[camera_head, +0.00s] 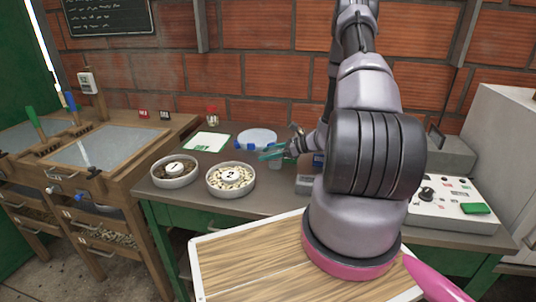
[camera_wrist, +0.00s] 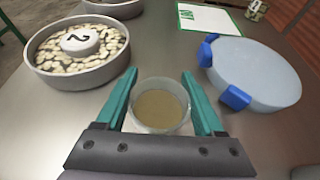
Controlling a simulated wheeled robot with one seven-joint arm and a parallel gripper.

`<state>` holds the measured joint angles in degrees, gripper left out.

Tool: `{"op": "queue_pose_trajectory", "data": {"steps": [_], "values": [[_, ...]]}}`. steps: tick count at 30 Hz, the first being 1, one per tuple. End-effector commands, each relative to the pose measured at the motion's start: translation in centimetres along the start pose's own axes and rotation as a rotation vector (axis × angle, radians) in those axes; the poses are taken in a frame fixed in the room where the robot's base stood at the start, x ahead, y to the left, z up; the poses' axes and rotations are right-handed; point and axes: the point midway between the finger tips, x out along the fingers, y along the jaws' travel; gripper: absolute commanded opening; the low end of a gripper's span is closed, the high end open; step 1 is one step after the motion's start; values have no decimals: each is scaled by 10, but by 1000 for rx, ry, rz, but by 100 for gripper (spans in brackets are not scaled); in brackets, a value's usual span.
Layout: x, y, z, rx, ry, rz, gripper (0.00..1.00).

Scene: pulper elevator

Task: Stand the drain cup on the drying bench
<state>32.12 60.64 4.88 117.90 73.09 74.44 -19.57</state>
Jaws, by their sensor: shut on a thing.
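A small translucent round cup, seemingly the drain cup (camera_wrist: 160,108), sits upright between the two teal fingers of my gripper (camera_wrist: 160,82) in the wrist view. Its inside looks brownish; I cannot tell whether that is liquid or the table showing through. My gripper is shut on the cup. In the head view my gripper (camera_head: 278,153) is low over the dark table, and the cup (camera_head: 274,163) shows only in part below the fingers. I cannot tell whether its base touches the table. A wooden bench with grey panels, perhaps the drying bench (camera_head: 105,147), stands at the left.
Bean bowls marked 1 (camera_head: 174,181) and 2 (camera_head: 231,192) stand left of my gripper. A pale blue disc with blue clips (camera_head: 257,139) lies close behind. A green-edged card (camera_head: 208,142) and a small jar (camera_head: 212,116) are farther back. A control box (camera_head: 455,205) stands right.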

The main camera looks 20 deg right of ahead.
Motion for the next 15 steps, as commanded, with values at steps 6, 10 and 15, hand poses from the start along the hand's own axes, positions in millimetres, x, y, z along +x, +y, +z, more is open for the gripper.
{"op": "queue_pose_trajectory", "data": {"steps": [6, 10, 15], "values": [[1, 0, -2, 0, 0, 0, 100], [1, 0, -2, 0, 0, 0, 100], [-1, 0, 1, -1, 0, 0, 100]]}}
